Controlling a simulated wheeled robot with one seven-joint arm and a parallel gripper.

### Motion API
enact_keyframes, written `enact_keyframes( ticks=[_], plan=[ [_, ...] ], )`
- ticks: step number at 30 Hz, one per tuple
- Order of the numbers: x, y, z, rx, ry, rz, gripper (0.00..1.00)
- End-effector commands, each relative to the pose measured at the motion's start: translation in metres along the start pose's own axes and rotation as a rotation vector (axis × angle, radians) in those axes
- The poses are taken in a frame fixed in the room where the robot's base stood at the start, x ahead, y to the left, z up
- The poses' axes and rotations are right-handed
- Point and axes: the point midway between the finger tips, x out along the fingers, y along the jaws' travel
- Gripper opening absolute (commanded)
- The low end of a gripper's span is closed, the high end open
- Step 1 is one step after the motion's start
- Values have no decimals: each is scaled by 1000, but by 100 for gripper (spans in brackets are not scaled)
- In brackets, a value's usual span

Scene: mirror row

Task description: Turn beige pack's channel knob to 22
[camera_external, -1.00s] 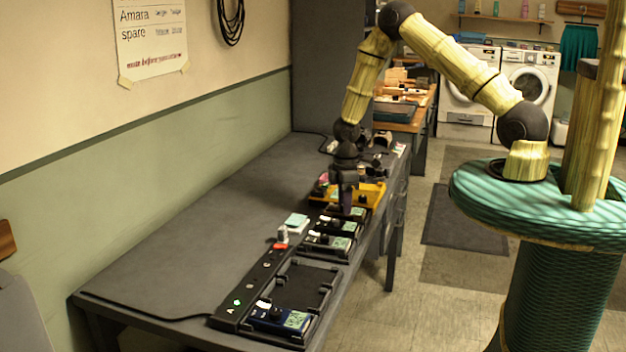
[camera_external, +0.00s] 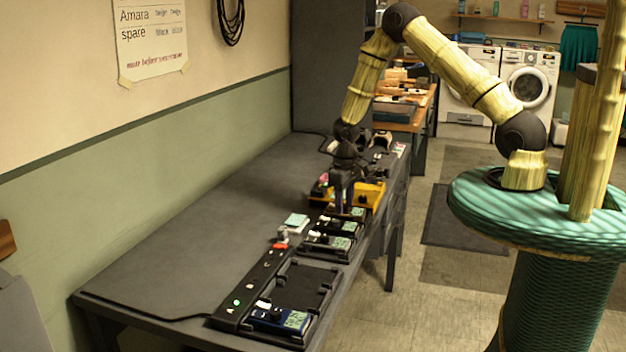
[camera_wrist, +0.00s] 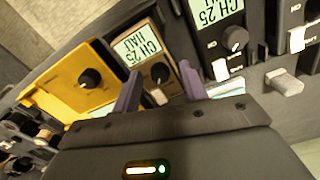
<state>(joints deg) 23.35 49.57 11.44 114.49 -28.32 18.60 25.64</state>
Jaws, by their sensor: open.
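In the wrist view the beige pack (camera_wrist: 150,50) carries a pale green display reading CH 25 with letters below it. Its round dark channel knob (camera_wrist: 160,73) sits beside the display, with a white switch under it. My gripper (camera_wrist: 160,82) is open, with its two purplish fingers on either side of the knob in the picture. Whether they touch it cannot be told. In the external view my gripper (camera_external: 343,205) points down over the far end of the row of packs and hides much of what is beneath it.
A yellow box (camera_wrist: 72,88) with a black knob lies left of the beige pack in the wrist view. A dark pack (camera_wrist: 232,55), also showing CH 25, stands to its right. The charging rack (camera_external: 232,312) holds a blue pack (camera_external: 270,318) at its near end. The desk's left side is clear.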

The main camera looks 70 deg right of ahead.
Motion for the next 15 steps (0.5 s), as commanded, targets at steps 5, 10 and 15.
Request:
enact_keyframes(
  ticks=[5, 10, 15],
  plan=[
    [1, 0, 0, 147, 1, -1, 43],
    [1, 0, 0, 283, 1, -1, 43],
    [1, 0, 0, 413, 0, -1, 43]
  ],
)
